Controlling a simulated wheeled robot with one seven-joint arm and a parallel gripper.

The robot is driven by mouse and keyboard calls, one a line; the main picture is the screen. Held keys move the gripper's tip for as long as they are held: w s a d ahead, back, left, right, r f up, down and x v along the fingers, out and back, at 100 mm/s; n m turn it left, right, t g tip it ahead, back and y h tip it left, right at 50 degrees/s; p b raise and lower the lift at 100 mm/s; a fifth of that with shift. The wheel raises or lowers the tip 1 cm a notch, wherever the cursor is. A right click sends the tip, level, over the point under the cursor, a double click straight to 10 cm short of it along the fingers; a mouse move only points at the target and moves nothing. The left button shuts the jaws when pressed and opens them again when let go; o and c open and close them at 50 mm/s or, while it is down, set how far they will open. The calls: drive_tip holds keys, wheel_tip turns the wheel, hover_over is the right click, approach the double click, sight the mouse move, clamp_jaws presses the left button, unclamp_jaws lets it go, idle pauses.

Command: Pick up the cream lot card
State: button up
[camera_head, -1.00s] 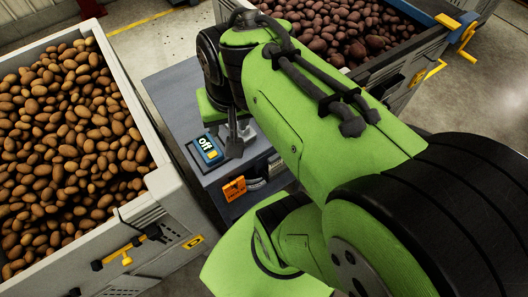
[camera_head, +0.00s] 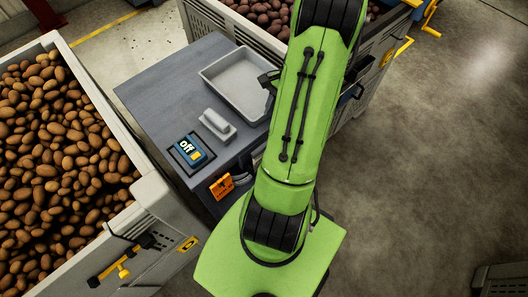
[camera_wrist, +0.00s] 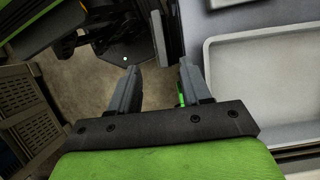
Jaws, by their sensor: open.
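I cannot make out a cream lot card in either view. My gripper (camera_wrist: 158,68) is open in the wrist view, its two grey fingers apart with nothing held between them. It hangs beside a pale grey tray (camera_wrist: 207,85), which lies to the right in that view. In the head view my green arm hides most of the gripper and the right end of the table. The same tray (camera_head: 207,81) sits empty on the grey table (camera_head: 150,88).
A potato crate (camera_head: 150,195) stands left, another crate (camera_head: 225,22) behind. Open floor lies right (camera_head: 430,170).

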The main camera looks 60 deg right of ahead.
drive_tip(key=b+x, duration=0.2)
drive_tip(key=x, duration=1.1)
drive_tip(key=shift+f, duration=0.35)
drive_tip(key=shift+f+b, duration=0.25)
drive_tip(key=shift+b, duration=0.15)
clamp_jaws()
